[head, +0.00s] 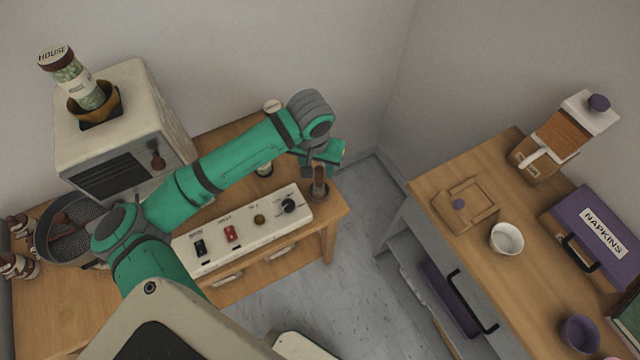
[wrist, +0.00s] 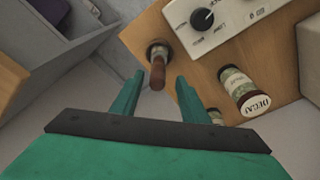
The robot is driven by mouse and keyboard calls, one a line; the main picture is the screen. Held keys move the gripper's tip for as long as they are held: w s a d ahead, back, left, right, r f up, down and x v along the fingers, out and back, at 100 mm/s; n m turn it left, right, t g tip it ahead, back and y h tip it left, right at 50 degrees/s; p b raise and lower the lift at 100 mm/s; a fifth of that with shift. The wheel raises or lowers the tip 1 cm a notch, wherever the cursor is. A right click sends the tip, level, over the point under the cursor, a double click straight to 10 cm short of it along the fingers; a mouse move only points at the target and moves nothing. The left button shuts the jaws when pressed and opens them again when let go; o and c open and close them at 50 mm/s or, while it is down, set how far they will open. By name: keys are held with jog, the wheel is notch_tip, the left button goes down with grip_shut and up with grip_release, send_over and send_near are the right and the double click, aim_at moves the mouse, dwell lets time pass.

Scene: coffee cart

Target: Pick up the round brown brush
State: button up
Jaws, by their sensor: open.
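The round brown brush (head: 319,188) stands upright near the right corner of the left wooden table, its handle pointing up. In the wrist view the brush (wrist: 157,76) shows its brown handle and dark round base. My gripper (head: 322,162) is open and empty, just above the brush. In the wrist view my gripper (wrist: 160,77) has its two green fingers on either side of the handle's line of sight. I cannot tell whether the handle top is between the fingers in depth.
A white control box (head: 243,229) with switches and a knob stands beside the brush. A jar labelled DECAF (wrist: 240,90) is close by. A white machine (head: 120,125) stands at left. A second table (head: 425,187) is right, across a floor gap.

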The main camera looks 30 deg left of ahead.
aim_at(319, 182)
jog(key=shift+w+d+f, duration=0.1)
jog(key=shift+w+f, duration=0.05)
jog(key=shift+f, duration=1.3)
jog(key=shift+w+d+f, duration=0.1)
jog(key=shift+w+f, duration=0.05)
jog(key=shift+f, duration=1.3)
jog(key=shift+c, duration=0.2)
jog(key=shift+a, duration=0.1)
grip_shut()
